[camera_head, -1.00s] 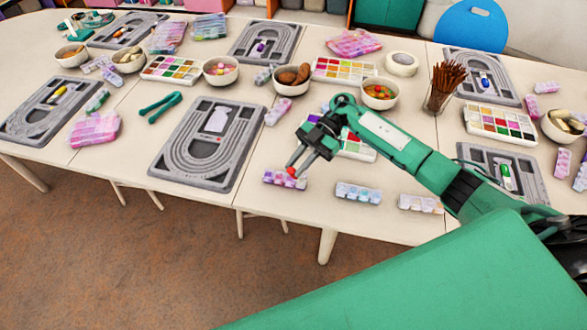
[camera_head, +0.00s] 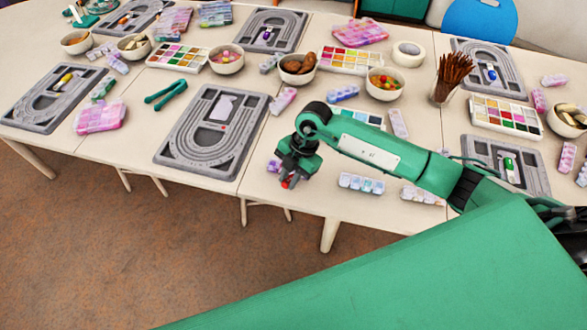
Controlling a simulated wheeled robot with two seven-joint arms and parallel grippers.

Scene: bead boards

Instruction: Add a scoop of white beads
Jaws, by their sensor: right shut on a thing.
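My right gripper (camera_head: 287,178) is low over the front edge of the middle table, its fingers pointing down. It is shut on a small red thing (camera_head: 287,184), mostly hidden by the fingers. A purple bead box (camera_head: 272,166) is largely covered by the gripper; I cannot tell whether they touch. To its right are a bead box with pale blue and whitish cells (camera_head: 361,184) and another pale box (camera_head: 422,196), partly behind my arm. I cannot make out which cells hold white beads, and no scoop is clearly visible. My left gripper is not in view.
A grey bead board (camera_head: 212,132) lies left of the gripper. Clear table lies along the front edge.

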